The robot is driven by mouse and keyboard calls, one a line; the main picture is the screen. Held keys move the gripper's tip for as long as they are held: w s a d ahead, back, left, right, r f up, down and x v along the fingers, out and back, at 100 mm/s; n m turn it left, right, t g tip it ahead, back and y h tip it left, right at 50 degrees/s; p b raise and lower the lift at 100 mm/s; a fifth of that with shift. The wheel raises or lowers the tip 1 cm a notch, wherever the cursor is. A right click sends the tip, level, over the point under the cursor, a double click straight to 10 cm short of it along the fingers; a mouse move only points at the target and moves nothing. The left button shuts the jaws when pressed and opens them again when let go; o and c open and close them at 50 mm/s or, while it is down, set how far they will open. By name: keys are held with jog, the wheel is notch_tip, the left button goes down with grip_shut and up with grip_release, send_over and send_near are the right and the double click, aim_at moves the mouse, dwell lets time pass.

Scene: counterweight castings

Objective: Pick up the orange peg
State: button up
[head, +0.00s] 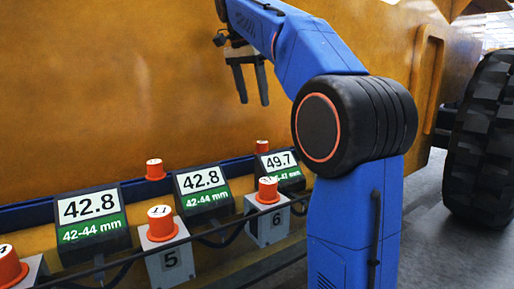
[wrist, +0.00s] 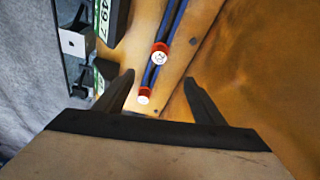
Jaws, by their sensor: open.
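Several orange pegs with white numbered tops are in view. In the head view one peg (head: 155,170) and another peg (head: 262,147) stand behind the displays near the blue rail. A peg marked 11 (head: 161,226) sits on block 5, another peg (head: 268,191) on block 6, and one more (head: 8,266) at the lower left. My gripper (head: 254,101) is open and empty, above and apart from the pegs. In the wrist view its fingers (wrist: 159,78) frame two pegs beyond, an upper one (wrist: 160,54) and a lower one (wrist: 145,94). I cannot tell which peg is meant.
Displays reading 42.8 (head: 88,208), 42.8 (head: 201,181) and 49.7 (head: 279,161) stand in a row. A dark bar runs in front of block 5 (head: 172,262) and block 6 (head: 270,227). A large yellow body rises behind; a tyre (head: 482,140) is at right.

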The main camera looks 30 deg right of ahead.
aim_at(262, 142)
jog(key=x, duration=1.1)
jog(key=shift+s+f, duration=0.15)
jog(key=shift+f, duration=0.3)
jog(key=shift+a+x, duration=0.15)
jog(key=shift+x, duration=1.15)
jog(key=shift+a+x, duration=0.15)
jog(key=shift+x, duration=1.15)
jog(key=shift+s+f, duration=0.1)
jog(key=c, duration=1.2)
